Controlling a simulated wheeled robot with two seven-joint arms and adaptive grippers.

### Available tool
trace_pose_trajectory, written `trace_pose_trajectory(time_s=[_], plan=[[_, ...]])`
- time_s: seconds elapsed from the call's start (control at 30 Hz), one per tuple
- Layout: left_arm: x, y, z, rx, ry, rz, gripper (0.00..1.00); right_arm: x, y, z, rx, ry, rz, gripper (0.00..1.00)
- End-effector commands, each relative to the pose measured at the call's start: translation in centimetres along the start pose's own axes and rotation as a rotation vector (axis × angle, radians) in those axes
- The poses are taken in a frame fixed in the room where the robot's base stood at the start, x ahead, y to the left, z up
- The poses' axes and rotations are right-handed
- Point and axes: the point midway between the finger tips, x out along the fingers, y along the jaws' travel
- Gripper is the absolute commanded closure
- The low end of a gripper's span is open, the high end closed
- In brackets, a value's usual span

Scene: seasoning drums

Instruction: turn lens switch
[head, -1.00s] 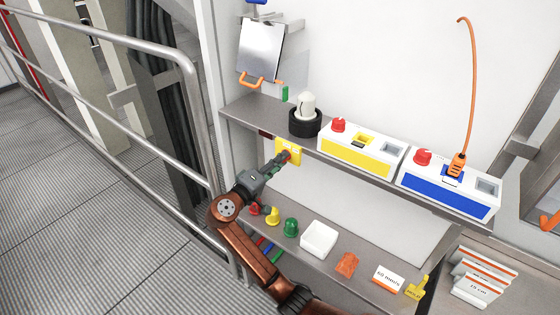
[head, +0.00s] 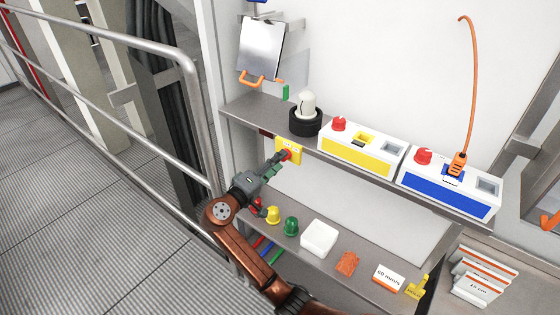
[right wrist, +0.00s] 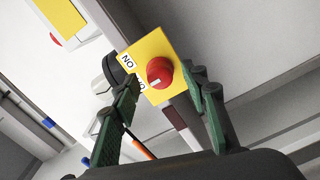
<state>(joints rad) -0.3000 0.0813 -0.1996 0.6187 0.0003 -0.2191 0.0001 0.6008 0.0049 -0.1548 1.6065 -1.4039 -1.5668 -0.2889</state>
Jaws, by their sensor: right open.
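The lens switch is a red round knob (right wrist: 159,72) on a yellow plate (right wrist: 169,49). The plate (head: 295,146) is mounted at the front of the upper shelf, left of its middle. In the right wrist view a label reading ON is at the plate's left edge; a second label is partly hidden by a finger. The knob's white mark points down-left, toward that second label. My right gripper (right wrist: 165,84) is open, its green fingers on either side of the knob; I cannot tell if they touch it. It also shows in the head view (head: 279,160). My left gripper is out of view.
A yellow-fronted box (head: 357,157) and a blue-fronted box (head: 446,192) stand on the upper shelf (head: 250,110), right of a black-based white lamp (head: 306,112). The lower shelf holds colored caps, a white tray (head: 319,238) and cards. A metal railing (head: 196,130) runs at left.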

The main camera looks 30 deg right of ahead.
Motion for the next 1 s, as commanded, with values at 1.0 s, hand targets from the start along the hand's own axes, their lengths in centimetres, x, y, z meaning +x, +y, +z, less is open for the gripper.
trace_pose_trajectory(time_s=[1.0], plan=[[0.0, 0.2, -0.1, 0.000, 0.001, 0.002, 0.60, -10.3, 0.0, 0.0, 0.000, 0.000, 0.001, 0.59]])
